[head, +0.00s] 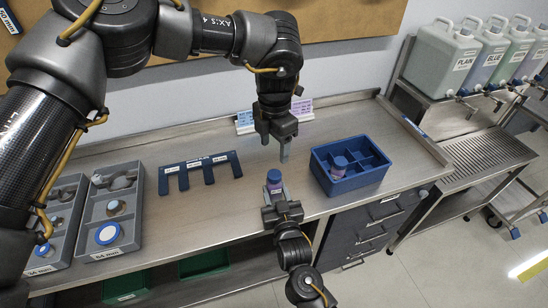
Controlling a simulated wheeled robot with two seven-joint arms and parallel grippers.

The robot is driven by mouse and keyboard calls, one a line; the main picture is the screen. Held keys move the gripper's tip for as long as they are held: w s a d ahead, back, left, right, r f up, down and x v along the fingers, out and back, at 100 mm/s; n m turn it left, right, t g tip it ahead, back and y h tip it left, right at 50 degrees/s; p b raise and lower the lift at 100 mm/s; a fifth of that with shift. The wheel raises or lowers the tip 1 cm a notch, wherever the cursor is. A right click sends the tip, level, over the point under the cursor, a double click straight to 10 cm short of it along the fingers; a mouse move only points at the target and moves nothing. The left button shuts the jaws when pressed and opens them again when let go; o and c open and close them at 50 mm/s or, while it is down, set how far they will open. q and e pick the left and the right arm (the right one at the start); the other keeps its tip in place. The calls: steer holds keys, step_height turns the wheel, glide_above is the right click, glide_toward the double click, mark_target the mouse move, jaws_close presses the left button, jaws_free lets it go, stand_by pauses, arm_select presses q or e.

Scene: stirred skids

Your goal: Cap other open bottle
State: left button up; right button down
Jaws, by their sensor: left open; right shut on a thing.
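My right gripper (276,206) is shut on a small purple bottle (274,187) and holds it upright near the front edge of the bench. The bottle's top looks blue; it is too small to tell if a cap sits on it. My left gripper (274,146) is open and empty, pointing down above and behind that bottle, apart from it. A second bottle with a blue top (340,163) stands in a compartment of the blue divided crate (350,186). A grey tray (137,205) at the left holds round lids, including a white one with a blue ring (108,233).
A second grey tray (62,215) lies further left, partly behind my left arm. A blue notched gauge (200,172) lies on the bench (235,210). Small label cards (245,121) stand at the back. Large jugs (443,56) stand at the right.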

arm_select(q)
step_height(320, 180, up, 2)
stand_by(0.4)
arm_select(e)
steer(key=c, duration=0.7)
jaws_free()
steer(key=shift+c, duration=0.2)
arm_select(q)
steer(key=shift+f+b, duration=1.1)
steer(key=shift+f, duration=0.05)
arm_select(e)
steer(key=v, duration=1)
steer(key=shift+s, duration=0.4)
